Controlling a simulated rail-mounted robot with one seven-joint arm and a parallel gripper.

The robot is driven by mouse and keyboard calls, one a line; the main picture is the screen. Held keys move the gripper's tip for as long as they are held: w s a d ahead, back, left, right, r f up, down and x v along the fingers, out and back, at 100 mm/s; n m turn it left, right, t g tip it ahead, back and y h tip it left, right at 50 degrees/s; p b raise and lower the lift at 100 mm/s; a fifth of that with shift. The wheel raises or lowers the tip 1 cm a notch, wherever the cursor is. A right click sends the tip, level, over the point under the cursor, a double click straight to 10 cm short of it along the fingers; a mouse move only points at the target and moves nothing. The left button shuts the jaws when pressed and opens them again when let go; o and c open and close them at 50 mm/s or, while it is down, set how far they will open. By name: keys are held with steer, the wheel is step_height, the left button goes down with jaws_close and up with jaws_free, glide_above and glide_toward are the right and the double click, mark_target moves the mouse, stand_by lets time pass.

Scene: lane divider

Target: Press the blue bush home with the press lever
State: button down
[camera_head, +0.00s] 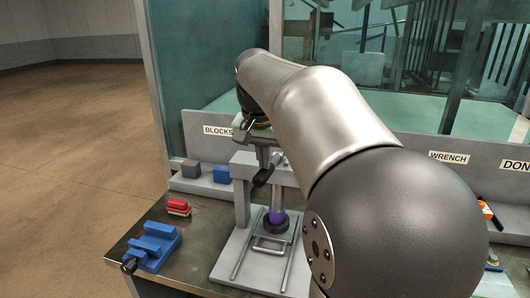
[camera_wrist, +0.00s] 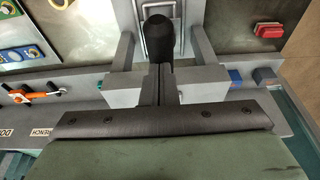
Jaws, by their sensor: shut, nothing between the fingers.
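The press (camera_head: 243,203) stands on the bench, its light grey frame over a flat base with rails and a wire handle. Its lever ends in a black grip (camera_head: 262,177), which also shows in the wrist view (camera_wrist: 158,38). A purple-blue cylinder, seemingly the bush (camera_head: 277,215), stands under the press head in a black ring (camera_head: 277,229). Its top is hidden, so I cannot tell how deep it sits. My gripper (camera_wrist: 158,72) is shut and empty, pointing at the black grip's end. In the head view my gripper (camera_head: 263,156) is just above the grip; contact is unclear.
A blue vise (camera_head: 152,246) and a red block (camera_head: 178,207) lie left of the press. A grey block (camera_head: 191,168) and a blue block (camera_head: 221,174) sit on the back ledge. An orange tool (camera_wrist: 36,93) is on the wrench side. My arm covers much of the right bench.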

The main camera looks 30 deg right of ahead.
steer(key=shift+f, duration=0.3)
steer(key=r+p, duration=0.1)
steer(key=r, duration=0.1)
steer(key=r+p, duration=0.1)
steer(key=p, duration=0.1)
steer(key=r+p, duration=0.2)
steer(key=shift+w+d+r, duration=0.25)
steer(key=shift+w+r, duration=0.05)
steer(key=shift+r, duration=0.05)
steer(key=shift+s+a+r+t+h+b, duration=1.15)
steer(key=shift+s+a+r+b, duration=0.85)
steer(key=shift+r, duration=1.6)
steer(key=x, duration=0.8)
steer(key=shift+w+d+f, duration=0.1)
steer(key=shift+w+d, duration=0.2)
steer(key=shift+d, duration=0.05)
step_height(320, 180, down, 3)
steer(key=shift+s+a+f, duration=0.15)
steer(key=shift+f, duration=0.05)
steer(key=shift+f+p, duration=0.3)
steer(key=shift+f, duration=0.25)
steer(key=shift+a, duration=0.1)
